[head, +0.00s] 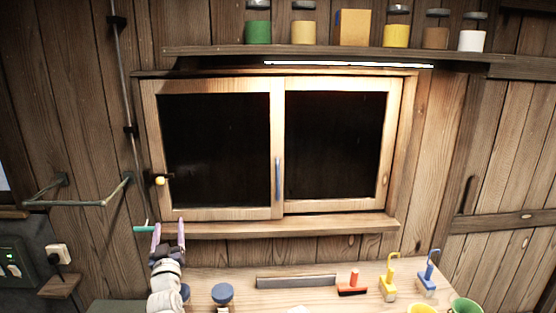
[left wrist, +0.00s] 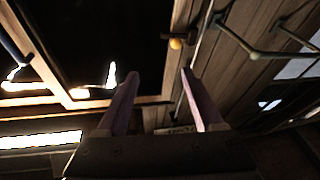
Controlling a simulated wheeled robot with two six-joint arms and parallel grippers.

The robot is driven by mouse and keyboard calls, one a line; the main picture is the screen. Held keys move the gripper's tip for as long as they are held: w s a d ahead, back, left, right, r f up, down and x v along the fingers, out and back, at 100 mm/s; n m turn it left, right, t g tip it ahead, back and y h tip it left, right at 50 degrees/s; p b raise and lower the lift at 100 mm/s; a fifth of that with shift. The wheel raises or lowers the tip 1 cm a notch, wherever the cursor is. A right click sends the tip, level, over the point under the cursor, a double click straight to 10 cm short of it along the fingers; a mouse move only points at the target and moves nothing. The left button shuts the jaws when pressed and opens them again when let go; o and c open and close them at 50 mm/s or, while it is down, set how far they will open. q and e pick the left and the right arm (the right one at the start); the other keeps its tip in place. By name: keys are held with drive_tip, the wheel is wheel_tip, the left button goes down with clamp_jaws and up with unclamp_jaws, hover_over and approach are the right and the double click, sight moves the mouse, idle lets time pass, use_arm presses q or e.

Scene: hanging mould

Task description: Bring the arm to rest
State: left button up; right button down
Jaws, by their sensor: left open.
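My left gripper (head: 168,236) is open and empty in the head view, in front of the left end of the window sill (head: 290,227). Its two pink fingers point up and stand apart, with nothing between them. They also show in the left wrist view (left wrist: 160,100), spread toward the wall. A small yellow knob (head: 160,181) on a dark latch sits on the window's left frame, above the fingers; it also shows in the left wrist view (left wrist: 176,43). My right gripper is in neither view.
A wooden-framed window (head: 278,170) with dark panes fills the wall. A green-grey rail (head: 85,203) juts out at left. Below, a bench (head: 250,270) carries a grey bar (head: 296,281), a red-handled tool (head: 353,284), a yellow hook (head: 389,278), a blue hook (head: 428,274) and cups (head: 466,306).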

use_arm(q)
drive_tip(key=s+d+f+m+g+h+b, duration=0.1)
drive_tip(key=s+d+f+m+g+h, duration=0.1)
drive_tip(key=d+f+g, duration=0.4)
drive_tip(key=s+d+f+m+g+h, duration=0.2)
drive_tip(key=d+f+h, duration=0.1)
drive_tip(key=d+f, duration=0.55)
drive_tip(key=s+d+f+m+g+h+b, duration=0.1)
drive_tip(key=s+d+f+m+g+h, duration=0.15)
drive_tip(key=d+f, duration=0.45)
drive_tip(key=s+d+f+m+g+y, duration=0.1)
drive_tip(key=s+f+g, duration=0.3)
drive_tip(key=s, duration=0.5)
drive_tip(key=s+d+f+m+g+y, duration=0.1)
drive_tip(key=s+f+g, duration=0.3)
drive_tip(key=s, duration=0.6)
drive_tip(key=shift+d+f+g+y+b, duration=0.4)
drive_tip(key=shift+g+y, duration=0.35)
drive_tip(key=shift+g, duration=0.3)
